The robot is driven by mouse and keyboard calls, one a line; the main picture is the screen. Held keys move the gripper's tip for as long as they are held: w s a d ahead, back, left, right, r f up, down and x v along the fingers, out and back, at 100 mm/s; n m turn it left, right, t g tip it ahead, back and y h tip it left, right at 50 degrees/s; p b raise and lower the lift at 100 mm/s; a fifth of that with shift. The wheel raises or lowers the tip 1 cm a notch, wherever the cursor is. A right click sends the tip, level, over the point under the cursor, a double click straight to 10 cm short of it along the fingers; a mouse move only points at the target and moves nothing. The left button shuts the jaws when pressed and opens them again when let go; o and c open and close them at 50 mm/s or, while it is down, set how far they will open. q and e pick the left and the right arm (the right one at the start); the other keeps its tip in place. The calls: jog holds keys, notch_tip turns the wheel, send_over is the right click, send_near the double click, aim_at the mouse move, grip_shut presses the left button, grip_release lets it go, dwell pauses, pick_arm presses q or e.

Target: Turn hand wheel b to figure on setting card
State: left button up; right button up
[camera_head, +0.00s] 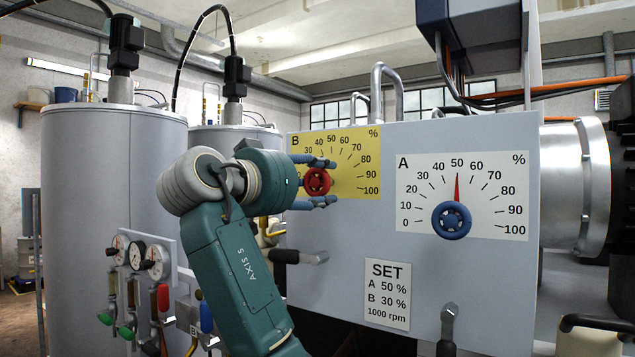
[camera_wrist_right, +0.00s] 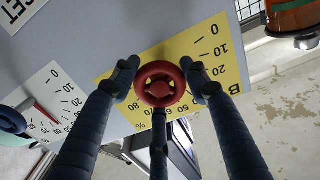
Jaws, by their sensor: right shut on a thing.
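Hand wheel B (camera_head: 317,181) is red and sits on the yellow dial plate B (camera_head: 368,156), on the grey panel's upper left. My right gripper (camera_head: 322,183) is shut on this wheel, with its blue fingers around the rim. The wrist view shows the red wheel (camera_wrist_right: 160,84) between the fingertips. The red pointer of dial B cannot be made out; my fingers and the wheel cover part of the scale. The setting card (camera_head: 387,295) reads SET, A 50 %, B 30 %, 1000 rpm. My left gripper is not in view.
Blue hand wheel A (camera_head: 451,220) is to the right on a white dial plate (camera_head: 505,207), its red pointer at about 50. Levers (camera_head: 447,325) stick out below on the panel. Tall grey tanks (camera_head: 112,180) and gauges (camera_head: 136,255) stand left of my right arm.

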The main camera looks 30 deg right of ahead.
jog(key=shift+r, duration=0.4)
jog(key=o, duration=1.2)
jog(key=shift+c, duration=0.2)
jog(key=shift+f, duration=0.15)
jog(key=v, duration=1.2)
jog(key=shift+f, duration=0.1)
